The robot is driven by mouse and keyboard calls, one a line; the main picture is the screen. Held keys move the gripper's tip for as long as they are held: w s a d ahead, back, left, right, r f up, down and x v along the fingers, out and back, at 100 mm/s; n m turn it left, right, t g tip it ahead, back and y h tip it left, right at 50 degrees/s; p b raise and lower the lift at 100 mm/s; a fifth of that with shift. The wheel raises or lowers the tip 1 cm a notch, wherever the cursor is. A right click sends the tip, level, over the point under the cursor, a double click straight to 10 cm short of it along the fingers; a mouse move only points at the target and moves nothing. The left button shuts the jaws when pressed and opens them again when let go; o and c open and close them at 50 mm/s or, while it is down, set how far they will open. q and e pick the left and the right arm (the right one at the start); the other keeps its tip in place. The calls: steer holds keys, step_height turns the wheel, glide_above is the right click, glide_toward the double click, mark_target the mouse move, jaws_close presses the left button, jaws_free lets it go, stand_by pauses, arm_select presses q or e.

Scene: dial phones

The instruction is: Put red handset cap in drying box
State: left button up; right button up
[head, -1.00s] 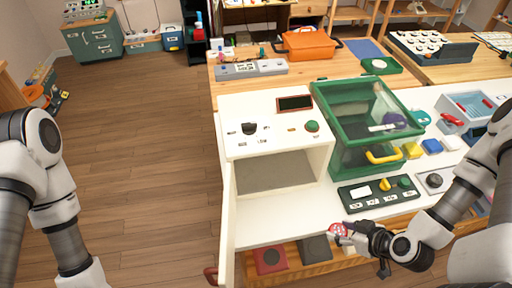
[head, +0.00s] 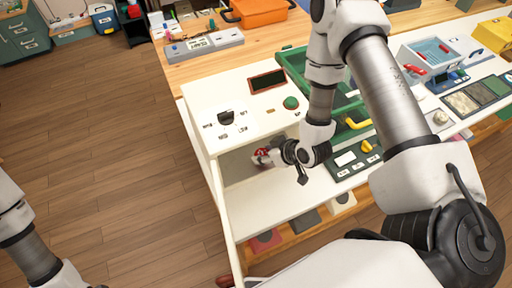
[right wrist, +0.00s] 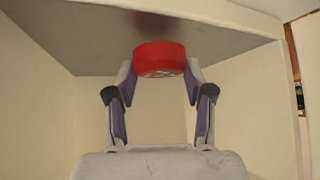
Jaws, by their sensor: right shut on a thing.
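The red handset cap (head: 261,158) is at the opening of the white drying box (head: 222,92). My right gripper (head: 272,156) is shut on the cap, which also shows in the right wrist view (right wrist: 159,57) between the two fingertips (right wrist: 160,70). In that wrist view, pale box walls surround the gripper, and the cap is close to a grey inner panel (right wrist: 75,50); I cannot tell if they touch. The box door (head: 228,228) stands open towards the front left. My left arm shows at the lower left; its gripper is out of view.
A green clear-sided case (head: 288,62) stands right of the box, partly hidden by my right arm. A dark panel with a yellow knob (head: 367,147) lies on the white table before it. An orange case (head: 258,12) stands behind. The floor at left is clear.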

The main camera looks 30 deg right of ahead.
mark_target(259, 150)
steer(key=w, duration=0.1)
steer(key=w+a+p, duration=0.1)
steer(key=shift+w+r, duration=0.3)
steer(key=shift+f+p, duration=0.4)
steer(key=shift+f, duration=0.25)
steer(key=shift+w+a+f, duration=0.15)
steer(key=shift+w+f, duration=0.15)
steer(key=shift+f, duration=0.1)
steer(key=o, duration=0.7)
steer(key=shift+s, duration=0.1)
steer(key=o, duration=0.4)
steer(key=shift+s, duration=0.1)
